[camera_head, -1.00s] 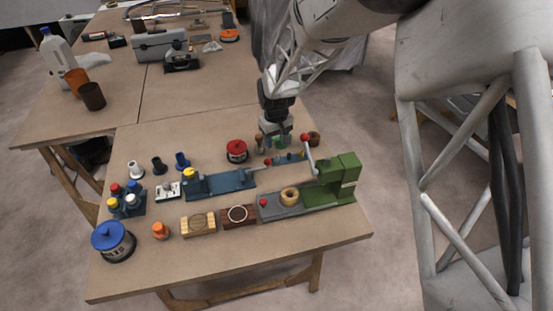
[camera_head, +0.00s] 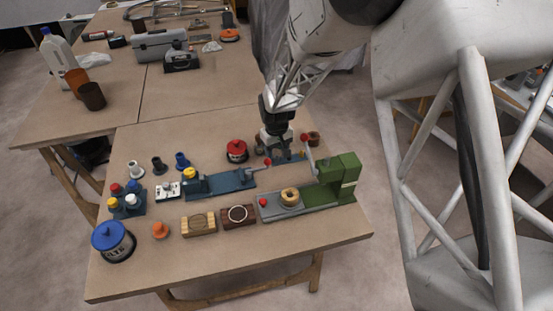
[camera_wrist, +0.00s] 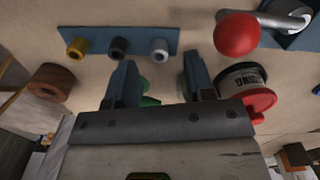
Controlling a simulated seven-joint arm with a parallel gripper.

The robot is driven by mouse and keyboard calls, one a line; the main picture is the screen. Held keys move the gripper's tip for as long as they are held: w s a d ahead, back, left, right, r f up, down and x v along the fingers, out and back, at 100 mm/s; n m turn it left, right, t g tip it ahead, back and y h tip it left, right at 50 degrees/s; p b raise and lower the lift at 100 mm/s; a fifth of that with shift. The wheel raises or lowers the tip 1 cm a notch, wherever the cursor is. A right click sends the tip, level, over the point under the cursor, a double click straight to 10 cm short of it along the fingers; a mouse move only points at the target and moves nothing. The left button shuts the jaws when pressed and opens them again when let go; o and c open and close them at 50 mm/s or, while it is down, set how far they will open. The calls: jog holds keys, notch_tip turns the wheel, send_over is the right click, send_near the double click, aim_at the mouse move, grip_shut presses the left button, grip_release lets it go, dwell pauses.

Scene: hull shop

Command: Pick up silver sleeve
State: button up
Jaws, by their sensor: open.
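The silver sleeve (camera_wrist: 160,50) is a short, pale grey metal ring. It sits at the right end of a blue strip (camera_wrist: 140,37), in a row with a black sleeve (camera_wrist: 118,47) and a gold sleeve (camera_wrist: 77,47). My gripper (camera_wrist: 159,75) is open and empty. In the wrist view its two blue-grey fingers point toward the strip, with the silver sleeve between their lines and just beyond the tips, apart from them. In the head view my gripper (camera_head: 276,150) hangs over the back right of the near table and hides most of the strip.
A red ball knob (camera_wrist: 237,35) on a lever and a red-lidded can (camera_wrist: 242,80) stand close to the right finger. A wooden ring (camera_wrist: 52,80) lies left. A green press (camera_head: 340,178) stands in front of my gripper. Part of a green object (camera_wrist: 148,101) shows between the fingers.

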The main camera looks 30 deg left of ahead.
aim_at(277, 159)
jog(key=shift+f, duration=1.25)
grip_shut()
